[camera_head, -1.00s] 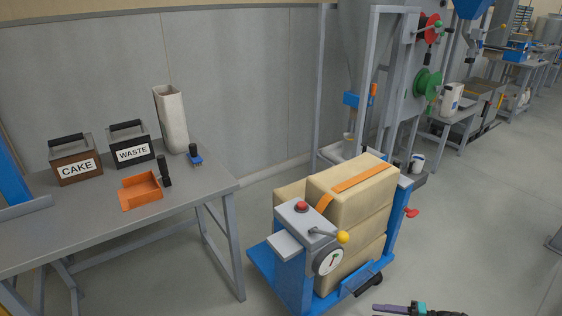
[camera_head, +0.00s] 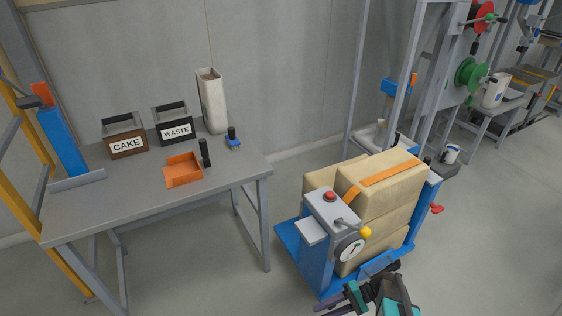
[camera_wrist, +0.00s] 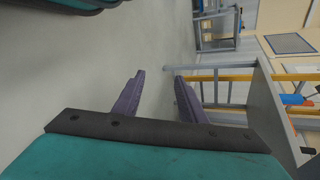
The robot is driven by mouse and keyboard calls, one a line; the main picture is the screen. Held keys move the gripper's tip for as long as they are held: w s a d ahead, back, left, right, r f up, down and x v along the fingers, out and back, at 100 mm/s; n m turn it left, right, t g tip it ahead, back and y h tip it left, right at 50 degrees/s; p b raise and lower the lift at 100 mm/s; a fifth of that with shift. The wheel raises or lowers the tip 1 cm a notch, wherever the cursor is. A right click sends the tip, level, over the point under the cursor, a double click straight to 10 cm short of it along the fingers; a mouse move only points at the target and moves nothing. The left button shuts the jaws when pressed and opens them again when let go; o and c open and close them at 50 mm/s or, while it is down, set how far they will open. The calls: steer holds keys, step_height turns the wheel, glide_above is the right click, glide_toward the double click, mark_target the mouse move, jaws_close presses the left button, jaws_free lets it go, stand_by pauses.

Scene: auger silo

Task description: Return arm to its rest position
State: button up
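My gripper (camera_wrist: 158,98) shows in the wrist view with its two purple fingers apart and nothing between them. Beyond the fingers are grey floor and, to the right, a grey table seen sideways. In the head view my folded arm shows at the bottom edge, right of centre, with a purple finger of the gripper (camera_head: 335,301) pointing left. It is in front of and below the blue cart (camera_head: 315,262), apart from the table. Whether the arm touches the cart cannot be told.
The blue cart carries tan sacks (camera_head: 385,205) with an orange strap. The grey table (camera_head: 130,200) at left holds the CAKE box (camera_head: 126,147), the WASTE box (camera_head: 176,132), an orange scoop tray (camera_head: 182,171) and a tall bag (camera_head: 212,105). Floor between table and cart is clear.

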steer(key=s+a+r+n+g+h+p, duration=0.1)
steer(key=s+a+g+h+p, duration=0.2)
steer(key=s, duration=0.4)
steer(key=s+a+r+n+g+h+p, duration=0.1)
steer(key=s+a+r+h+p, duration=0.2)
steer(key=s, duration=0.4)
steer(key=s+d+f+t+h+p, duration=0.1)
steer(key=s+d+f+h, duration=0.1)
steer(key=d+h, duration=0.5)
steer(key=shift+d+m+t, duration=0.25)
steer(key=shift+m+t, duration=0.05)
steer(key=shift+m, duration=0.1)
stand_by(0.6)
steer(key=shift+s, duration=0.1)
stand_by(1.7)
steer(key=shift+c, duration=1.3)
